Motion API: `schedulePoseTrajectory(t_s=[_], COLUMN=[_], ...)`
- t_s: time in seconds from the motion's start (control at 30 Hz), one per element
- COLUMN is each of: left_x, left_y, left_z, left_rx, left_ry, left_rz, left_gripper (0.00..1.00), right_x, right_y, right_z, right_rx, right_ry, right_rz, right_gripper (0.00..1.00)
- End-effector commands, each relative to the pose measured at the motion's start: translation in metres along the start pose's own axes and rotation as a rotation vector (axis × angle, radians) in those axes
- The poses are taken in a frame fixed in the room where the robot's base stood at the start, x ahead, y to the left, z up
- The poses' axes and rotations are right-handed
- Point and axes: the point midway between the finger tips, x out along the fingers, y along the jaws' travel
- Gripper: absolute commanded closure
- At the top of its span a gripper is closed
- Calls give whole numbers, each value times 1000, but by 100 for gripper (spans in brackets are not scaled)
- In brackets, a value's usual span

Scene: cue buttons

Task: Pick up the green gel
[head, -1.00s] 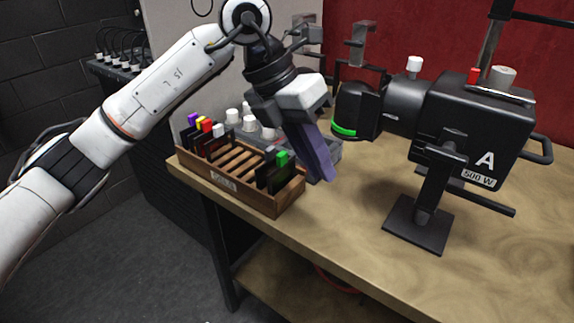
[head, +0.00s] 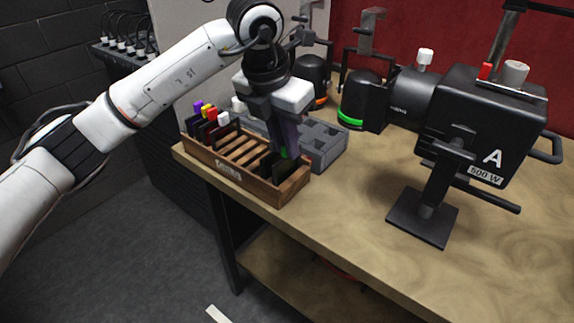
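The green gel (head: 284,153) stands in the right end of a wooden rack (head: 293,190) on the workbench. Only a small bit of its green tab shows; my gripper hides most of it. My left gripper (head: 282,152) points down over that end of the rack, with its fingertips at the green tab. I cannot tell whether the fingers are open around the tab or shut on it. My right gripper is not in view.
A grey tray (head: 320,150) lies behind. A black lamp marked A (head: 465,120) stands at right. Other dark fixtures (head: 362,98) stand at the back.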

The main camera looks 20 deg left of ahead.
Motion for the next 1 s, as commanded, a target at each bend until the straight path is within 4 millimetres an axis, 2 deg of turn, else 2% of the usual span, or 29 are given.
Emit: schedulePoseTrajectory(t_s=[0.13, 0.33, 0.43, 0.77, 0.87, 1.0], left_x=[10, 11, 11, 10, 4, -17], left_y=[0, 0, 0, -1, 0, -1], left_z=[0, 0, 0, 0, 3, 9], left_rx=[1, 2, 2, 2, 2, 2], left_ry=[-1, -1, -1, -2, -5, -7], left_rz=[0, 0, 0, -1, 0, 0], left_gripper=[86, 86, 100, 100, 100, 100], right_x=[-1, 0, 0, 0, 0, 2], right_y=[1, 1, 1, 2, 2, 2], right_z=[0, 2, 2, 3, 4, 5], right_rx=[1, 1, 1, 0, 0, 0], right_ry=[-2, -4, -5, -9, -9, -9], right_rz=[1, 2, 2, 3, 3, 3], right_gripper=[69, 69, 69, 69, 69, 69])
